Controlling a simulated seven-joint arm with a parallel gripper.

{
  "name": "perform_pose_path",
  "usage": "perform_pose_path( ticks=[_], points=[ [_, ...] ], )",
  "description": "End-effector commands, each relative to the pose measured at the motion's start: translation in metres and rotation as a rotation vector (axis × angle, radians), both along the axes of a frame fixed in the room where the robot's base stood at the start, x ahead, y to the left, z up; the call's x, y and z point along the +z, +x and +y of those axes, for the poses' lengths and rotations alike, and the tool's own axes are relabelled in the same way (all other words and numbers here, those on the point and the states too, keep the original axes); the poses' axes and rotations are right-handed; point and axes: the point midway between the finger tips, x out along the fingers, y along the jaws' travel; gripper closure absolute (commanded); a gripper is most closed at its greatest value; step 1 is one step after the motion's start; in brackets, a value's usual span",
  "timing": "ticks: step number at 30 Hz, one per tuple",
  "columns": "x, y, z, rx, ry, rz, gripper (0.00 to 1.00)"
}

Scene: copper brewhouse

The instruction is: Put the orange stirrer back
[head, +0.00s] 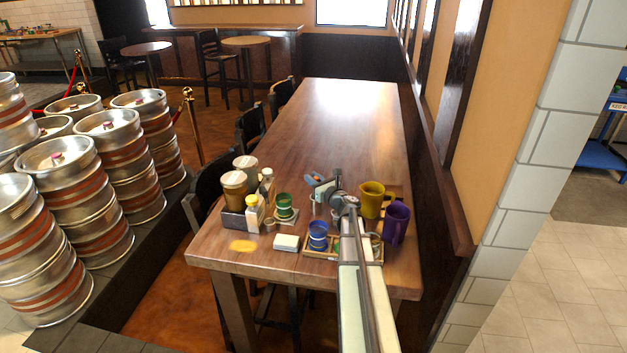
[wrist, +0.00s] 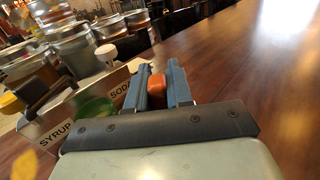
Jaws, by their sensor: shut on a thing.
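My gripper (wrist: 158,76) is shut on the orange stirrer (wrist: 155,89). Only a short orange end shows between its two blue-grey fingers in the wrist view, and the rest is hidden. In the head view my gripper (head: 319,184) is above the near part of the table, to the right of the condiment caddy. The caddy (wrist: 40,122) has compartments labelled SYRUP and SODA, and stands left of my fingers in the wrist view. It also shows in the head view (head: 234,219), holding several jars and bottles. I cannot tell which place belongs to the stirrer.
A green cup (head: 284,206), a blue cup (head: 318,236) and a white block (head: 286,243) stand near the caddy. A yellow mug (head: 371,200) and a purple mug (head: 396,222) stand to the right. The far part of the wooden table (head: 340,120) is clear.

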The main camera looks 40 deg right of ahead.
Motion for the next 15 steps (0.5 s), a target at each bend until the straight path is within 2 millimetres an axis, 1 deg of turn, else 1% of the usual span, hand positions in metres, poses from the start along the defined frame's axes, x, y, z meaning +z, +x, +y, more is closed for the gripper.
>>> perform_pose_path(
  ticks=[5,6,13,15],
  points=[
    [-0.0032,0.0001,-0.0001,0.0,0.001,0.0,1.0],
    [-0.0026,0.0,0.0,0.0,0.0,0.0,0.76],
    [-0.0025,0.0,0.0,0.0,0.0,0.0,0.54],
    [-0.0025,0.0,0.0,0.0,0.0,0.0,0.54]
  ],
)
